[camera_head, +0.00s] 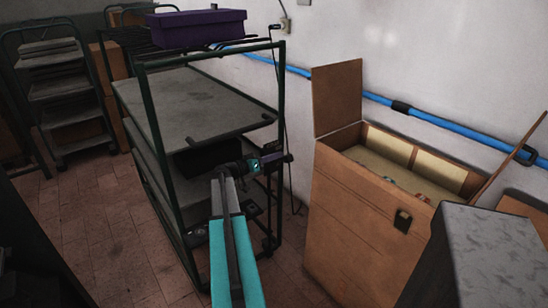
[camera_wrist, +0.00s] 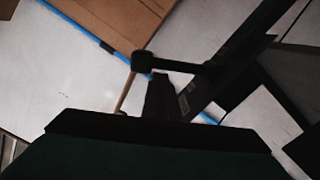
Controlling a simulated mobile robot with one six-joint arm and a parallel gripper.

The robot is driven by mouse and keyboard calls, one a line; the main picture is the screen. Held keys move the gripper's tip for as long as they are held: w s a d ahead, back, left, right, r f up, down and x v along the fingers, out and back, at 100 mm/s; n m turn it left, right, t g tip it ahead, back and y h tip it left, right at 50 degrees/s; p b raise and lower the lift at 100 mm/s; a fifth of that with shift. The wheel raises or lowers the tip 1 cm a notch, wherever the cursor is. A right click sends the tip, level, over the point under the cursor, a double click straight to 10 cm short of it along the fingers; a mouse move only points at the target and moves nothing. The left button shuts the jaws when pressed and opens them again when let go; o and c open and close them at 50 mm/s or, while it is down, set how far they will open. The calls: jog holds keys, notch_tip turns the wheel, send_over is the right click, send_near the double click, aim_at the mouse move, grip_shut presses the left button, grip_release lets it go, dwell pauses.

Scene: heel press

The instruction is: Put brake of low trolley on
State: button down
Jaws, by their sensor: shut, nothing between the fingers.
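A dark-framed rack with several grey shelves (camera_head: 195,97) stands in the middle of the head view; it looks like the trolley. Small dark fittings show at its lower near-right corner (camera_head: 268,245), but I cannot make out a brake or its position. My gripper (camera_head: 284,159) is shut and empty. It appears at shelf height by the rack's right side, in front of the near-right post; I cannot tell whether it touches. In the wrist view, large dark shapes cover the lower part, and no brake can be made out.
A purple box (camera_head: 195,27) sits on top at the back. A blue pipe (camera_head: 440,122) runs along the wall. Brick floor (camera_head: 95,225) is clear on the left.

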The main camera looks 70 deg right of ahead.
jog(key=shift+f+b, duration=0.15)
jog(key=shift+b, duration=0.3)
